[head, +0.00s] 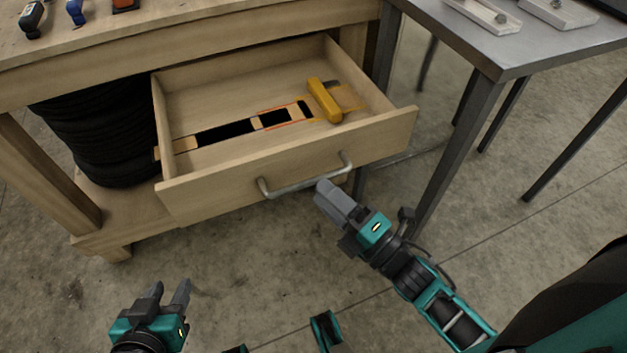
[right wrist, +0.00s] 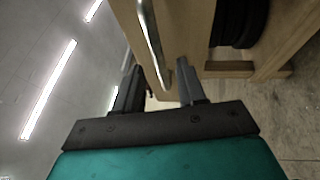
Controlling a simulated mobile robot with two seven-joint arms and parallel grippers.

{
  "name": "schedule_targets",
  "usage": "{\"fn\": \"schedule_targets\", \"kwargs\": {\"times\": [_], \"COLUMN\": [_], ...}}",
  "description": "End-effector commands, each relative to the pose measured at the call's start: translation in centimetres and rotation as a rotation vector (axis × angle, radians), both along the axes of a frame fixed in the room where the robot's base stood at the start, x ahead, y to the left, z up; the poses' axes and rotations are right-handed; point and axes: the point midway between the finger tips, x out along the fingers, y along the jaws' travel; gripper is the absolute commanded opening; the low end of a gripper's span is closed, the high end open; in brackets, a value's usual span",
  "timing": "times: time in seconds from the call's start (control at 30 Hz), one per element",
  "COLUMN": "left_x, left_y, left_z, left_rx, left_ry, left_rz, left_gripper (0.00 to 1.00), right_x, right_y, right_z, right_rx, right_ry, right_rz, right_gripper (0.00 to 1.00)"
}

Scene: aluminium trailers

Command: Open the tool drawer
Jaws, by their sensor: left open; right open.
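The wooden tool drawer (head: 290,160) stands pulled out of the workbench in the head view, its inside visible. It holds a yellow tool (head: 324,100) and a long flat black and tan item (head: 235,130). A metal bar handle (head: 305,182) is on its front; the handle also shows in the right wrist view (right wrist: 151,40). My left gripper (head: 170,290) is open and empty, low at the left, away from the drawer.
The wooden workbench (head: 200,38) has small tools on top. Black tyres (head: 100,135) are stacked under it at the left. A grey metal table (head: 500,42) with trays stands at the right, its leg (head: 452,155) near my right arm. The concrete floor before the drawer is clear.

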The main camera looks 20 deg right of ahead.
Motion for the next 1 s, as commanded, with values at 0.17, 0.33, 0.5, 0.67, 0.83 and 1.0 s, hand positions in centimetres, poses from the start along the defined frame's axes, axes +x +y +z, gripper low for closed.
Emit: {"fn": "schedule_targets", "kwargs": {"times": [0.17,0.33,0.5,0.67,0.83,1.0], "left_x": [-0.2,-0.3,-0.3,-0.3,-0.3,-0.3], "left_y": [0.0,0.1,0.2,0.2,0.2,0.2], "left_z": [0.2,0.3,0.3,0.3,0.3,0.3], "left_rx": [0.002,0.007,0.01,0.01,0.01,0.01], "left_ry": [0.005,0.005,0.006,0.006,0.006,0.006], "left_rz": [-0.002,-0.005,-0.007,-0.007,-0.007,-0.007], "left_gripper": [0.43,0.43,0.43,0.43,0.43,0.43], "right_x": [-3.8,-6.2,-7.2,-7.4,-7.3,-7.3], "right_y": [-1.7,-2.9,-3.4,-3.4,-3.4,-3.4], "right_z": [-0.7,-1.2,-1.4,-1.4,-1.4,-1.4], "right_rx": [-0.001,-0.001,0.0,0.0,0.0,0.0], "right_ry": [0.005,0.003,0.0,-0.001,-0.001,-0.001], "right_rz": [-0.001,-0.001,0.0,0.0,0.0,0.0], "right_gripper": [0.4,0.4,0.4,0.4,0.4,0.4]}}
